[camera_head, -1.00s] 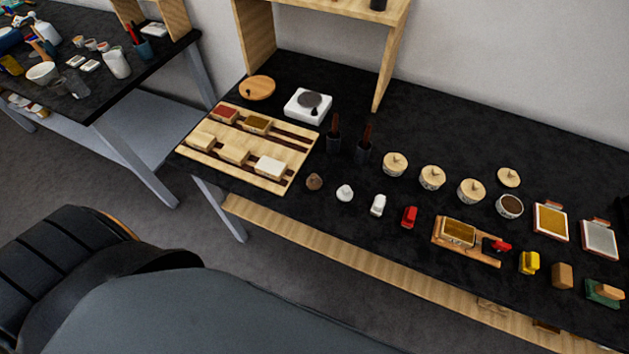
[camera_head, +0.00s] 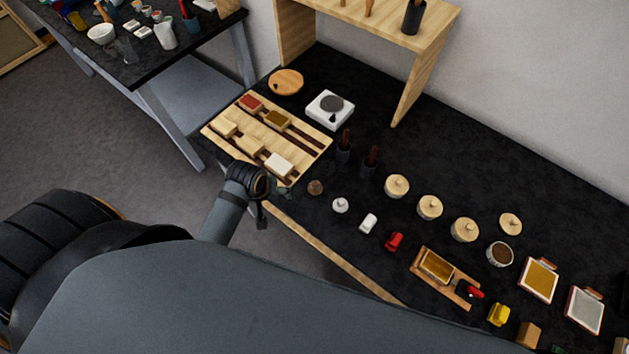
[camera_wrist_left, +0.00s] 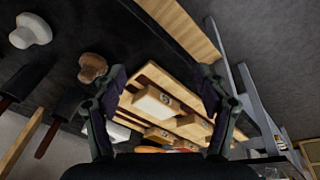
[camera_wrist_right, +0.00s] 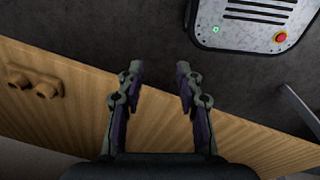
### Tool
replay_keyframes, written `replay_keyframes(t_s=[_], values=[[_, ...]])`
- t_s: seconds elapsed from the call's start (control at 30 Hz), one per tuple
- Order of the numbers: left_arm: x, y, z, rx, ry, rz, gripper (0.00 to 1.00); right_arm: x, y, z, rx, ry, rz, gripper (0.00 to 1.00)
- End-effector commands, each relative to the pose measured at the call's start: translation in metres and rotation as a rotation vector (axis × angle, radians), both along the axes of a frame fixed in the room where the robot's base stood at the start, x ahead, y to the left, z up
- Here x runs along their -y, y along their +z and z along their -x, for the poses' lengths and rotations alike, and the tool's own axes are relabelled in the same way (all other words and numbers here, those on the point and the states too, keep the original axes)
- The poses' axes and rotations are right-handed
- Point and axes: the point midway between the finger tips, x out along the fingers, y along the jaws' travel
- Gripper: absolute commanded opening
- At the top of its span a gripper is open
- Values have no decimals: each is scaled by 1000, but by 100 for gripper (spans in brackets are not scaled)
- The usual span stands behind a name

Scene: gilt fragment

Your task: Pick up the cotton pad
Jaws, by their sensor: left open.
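A small white pad with a rounded knob (camera_head: 340,205), which looks like the cotton pad, sits on the black tabletop near its front edge. In the left wrist view it is at the top left (camera_wrist_left: 30,31), outside the fingers. A similar brown knobbed piece (camera_head: 315,187) lies to its left, nearer my gripper; it also shows in the left wrist view (camera_wrist_left: 92,67). My left gripper (camera_head: 276,190) is open and empty by the front edge, left of both pieces; its spread fingers show in the wrist view (camera_wrist_left: 165,75). My right gripper (camera_wrist_right: 159,68) is open and empty.
A wooden slotted board (camera_head: 212,132) with several blocks lies behind my left gripper. Dark cups with tools (camera_head: 369,163) stand behind the pads. A white block (camera_head: 368,223) and a red piece (camera_head: 394,242) are to the right. Lidded pots (camera_head: 397,186) stand farther back.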

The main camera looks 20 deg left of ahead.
Motion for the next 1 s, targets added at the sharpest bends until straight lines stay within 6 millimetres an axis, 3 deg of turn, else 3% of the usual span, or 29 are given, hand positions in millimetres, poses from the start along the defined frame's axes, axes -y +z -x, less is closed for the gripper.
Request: replay_keyframes(t_s=[0.3,0.5,0.77,1.0], values=[[39,24,-56,-175,931,419,72,-3,9,-4,7,-1,-4,36],[58,43,-80,-326,1377,567,72,2,14,-13,22,1,2,36],[63,45,-85,-370,1488,595,72,7,15,-13,21,4,9,36],[77,9,-90,-372,1488,594,72,7,21,-9,14,3,8,36]])
